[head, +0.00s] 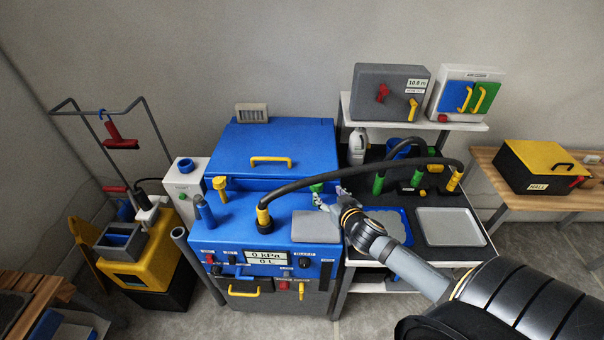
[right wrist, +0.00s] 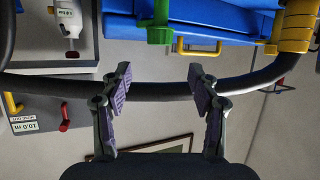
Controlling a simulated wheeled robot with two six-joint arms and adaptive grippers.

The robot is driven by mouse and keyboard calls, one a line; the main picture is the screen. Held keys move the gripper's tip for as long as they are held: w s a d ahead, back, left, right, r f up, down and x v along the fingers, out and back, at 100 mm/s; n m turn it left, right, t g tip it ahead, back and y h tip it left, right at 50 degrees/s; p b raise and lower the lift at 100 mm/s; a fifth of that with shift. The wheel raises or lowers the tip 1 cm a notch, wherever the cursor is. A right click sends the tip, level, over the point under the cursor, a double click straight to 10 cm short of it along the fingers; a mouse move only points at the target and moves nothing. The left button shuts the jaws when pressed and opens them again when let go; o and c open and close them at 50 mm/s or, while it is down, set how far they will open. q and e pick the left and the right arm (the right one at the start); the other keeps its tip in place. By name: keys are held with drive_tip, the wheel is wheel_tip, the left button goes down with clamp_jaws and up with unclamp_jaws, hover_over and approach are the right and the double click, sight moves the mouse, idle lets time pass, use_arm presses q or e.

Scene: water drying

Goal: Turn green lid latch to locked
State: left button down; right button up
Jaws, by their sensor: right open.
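The green latch (head: 316,187) is at the front right of the blue machine's lid (head: 275,150), just beyond my right gripper (head: 330,200). It is small and partly hidden there, so its turn position is unclear. In the right wrist view the green latch (right wrist: 160,30) is at the top middle, ahead of the open fingers. My right gripper (right wrist: 160,85) is open, with nothing between its pads touching them that I can make out. The lid, with a yellow handle, looks closed. A yellow latch (head: 220,184) stands at the lid's front left. My left gripper is out of view.
A thick black hose (head: 350,172) arches from the machine's top to the bench, close to my right gripper. A grey pad (head: 316,227) lies on the machine top below. A grey tray (head: 450,227) and a white bottle (head: 357,147) stand to the right.

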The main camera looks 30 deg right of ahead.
sight(317, 184)
drive_tip(key=shift+m, duration=0.3)
drive_tip(key=x, duration=1)
drive_tip(key=shift+w+f+p, duration=0.15)
drive_tip(key=shift+f+p, duration=0.05)
drive_tip(key=shift+p, duration=0.2)
drive_tip(key=shift+w+d+f, duration=0.1)
drive_tip(key=shift+w+f, duration=0.05)
drive_tip(key=shift+w, duration=0.1)
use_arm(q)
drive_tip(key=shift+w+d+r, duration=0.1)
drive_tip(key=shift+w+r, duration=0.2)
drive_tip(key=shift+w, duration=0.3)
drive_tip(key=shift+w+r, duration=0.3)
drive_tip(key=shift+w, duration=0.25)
